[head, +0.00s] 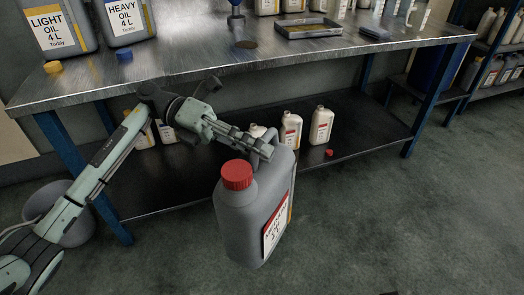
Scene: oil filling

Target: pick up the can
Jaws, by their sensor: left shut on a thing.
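The gripper's fingers partly hide the handle. I cannot tell surely whether the can's bottom touches the floor. My right gripper is not in view.
The metal workbench (240,60) bears light and heavy oil cans (125,18) and a tray (307,29). Its dark lower shelf (360,140) holds several small bottles and a red cap (329,153). A grey bucket (75,225) stands left. Floor at right is free.

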